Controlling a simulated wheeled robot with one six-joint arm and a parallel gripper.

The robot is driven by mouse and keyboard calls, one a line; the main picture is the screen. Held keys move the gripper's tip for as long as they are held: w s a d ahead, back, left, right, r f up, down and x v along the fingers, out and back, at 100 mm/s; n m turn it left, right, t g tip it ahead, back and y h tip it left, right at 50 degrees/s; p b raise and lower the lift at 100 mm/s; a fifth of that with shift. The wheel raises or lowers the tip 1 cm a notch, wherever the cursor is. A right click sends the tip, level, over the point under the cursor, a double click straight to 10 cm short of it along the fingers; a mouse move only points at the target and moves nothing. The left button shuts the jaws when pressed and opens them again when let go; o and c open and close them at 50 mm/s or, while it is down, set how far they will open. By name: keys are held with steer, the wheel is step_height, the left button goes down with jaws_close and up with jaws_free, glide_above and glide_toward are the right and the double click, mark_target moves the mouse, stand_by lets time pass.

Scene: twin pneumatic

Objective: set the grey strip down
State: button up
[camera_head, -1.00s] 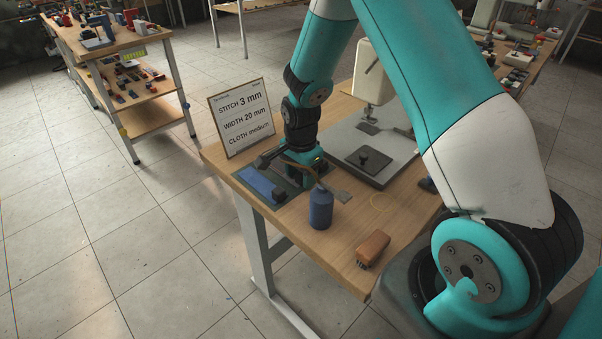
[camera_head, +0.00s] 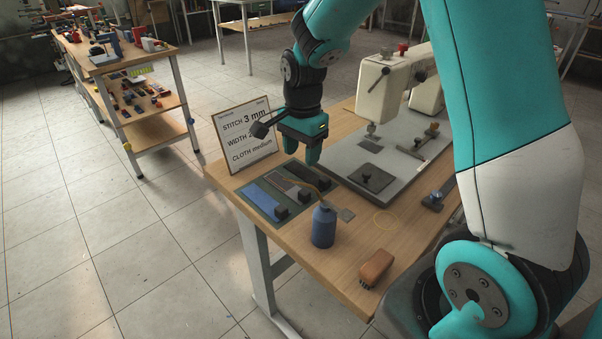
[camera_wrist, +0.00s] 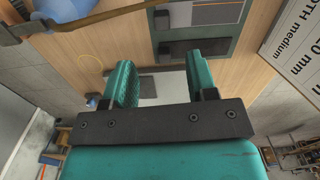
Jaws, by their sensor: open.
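The grey strip (camera_head: 283,184) lies flat on the dark green mat (camera_head: 246,194), beside a blue strip (camera_head: 261,197). A black block sits at its near end. In the wrist view the grey strip (camera_wrist: 217,14) shows at the top edge, partly cut off. My gripper (camera_head: 313,158) is open and empty, raised above the far right side of the mat and apart from the strip. In the wrist view its two teal fingers (camera_wrist: 160,82) stand wide apart with nothing between them.
A blue bottle (camera_head: 323,228) with a thin spout stands close to the mat. A brown-handled brush (camera_head: 376,268) lies at the front. A sewing machine (camera_head: 385,88) on a grey plate stands to the right. A sign (camera_head: 245,130) stands behind the mat.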

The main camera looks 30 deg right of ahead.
steer(key=s+a+r+n+y, duration=0.2)
steer(key=s+a+r+n, duration=0.4)
steer(key=s+n, duration=0.5)
steer(key=s+a+r+n+y, duration=0.2)
steer(key=s+a+r+n, duration=0.3)
steer(key=s+a+n, duration=0.5)
steer(key=shift+s+a+r+n, duration=0.25)
steer(key=shift+s+r+n, duration=0.2)
steer(key=shift+s, duration=0.7)
step_height(320, 180, up, 3)
steer(key=p, duration=0.3)
